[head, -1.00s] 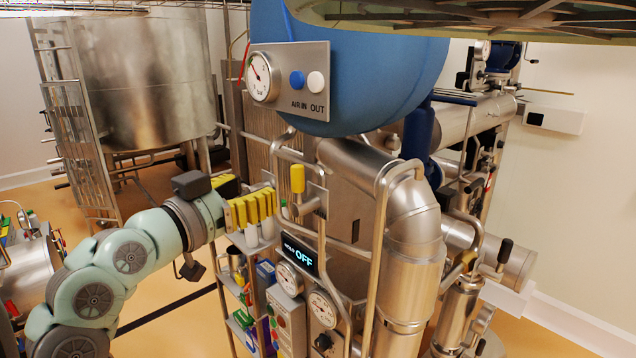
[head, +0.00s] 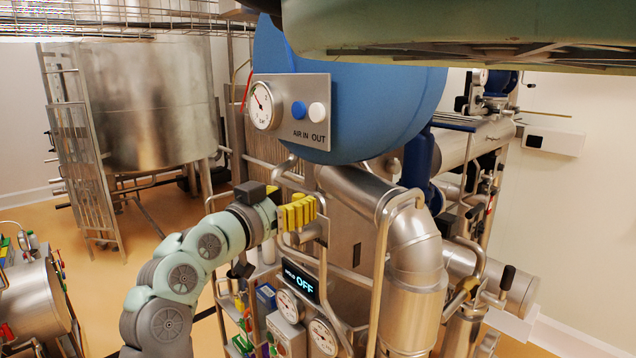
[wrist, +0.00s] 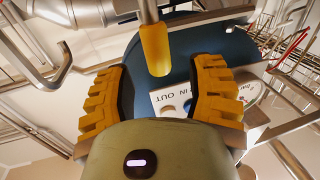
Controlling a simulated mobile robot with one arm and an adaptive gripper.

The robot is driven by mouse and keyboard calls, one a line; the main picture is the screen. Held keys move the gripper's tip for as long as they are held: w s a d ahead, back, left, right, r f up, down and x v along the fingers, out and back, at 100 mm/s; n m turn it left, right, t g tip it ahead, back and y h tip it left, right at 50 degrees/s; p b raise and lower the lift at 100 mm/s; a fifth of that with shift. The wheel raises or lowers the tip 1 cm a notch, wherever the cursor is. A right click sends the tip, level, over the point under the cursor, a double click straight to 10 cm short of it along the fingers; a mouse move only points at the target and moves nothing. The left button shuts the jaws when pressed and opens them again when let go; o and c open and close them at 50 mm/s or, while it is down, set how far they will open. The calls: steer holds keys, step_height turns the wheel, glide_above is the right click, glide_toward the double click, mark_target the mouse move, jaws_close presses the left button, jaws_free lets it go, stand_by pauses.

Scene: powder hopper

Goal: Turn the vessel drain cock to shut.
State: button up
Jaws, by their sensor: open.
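A cock handle with a yellow grip (wrist: 156,48) on a metal stem shows in the wrist view, at the top between my two fingers. My gripper (wrist: 160,72) is open, with a yellow ribbed finger on each side of the grip and visible gaps between. In the head view my gripper (head: 298,212) is at the pipework just below the blue vessel (head: 385,110). There the yellow grip cannot be told apart from my yellow fingers. I cannot tell whether the fingers are level with the grip in depth.
A gauge panel (head: 292,135) marked AIR IN and OUT is on the vessel above my gripper. A display reading OFF (head: 300,281) and dial gauges (head: 323,337) are below. A bent steel pipe (head: 380,250) rises to the right. A large steel tank (head: 145,105) stands at back left.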

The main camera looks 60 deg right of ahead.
steer(key=shift+d+p, duration=0.7)
steer(key=shift+d, duration=0.5)
steer(key=shift+c, duration=0.3)
jaws_close()
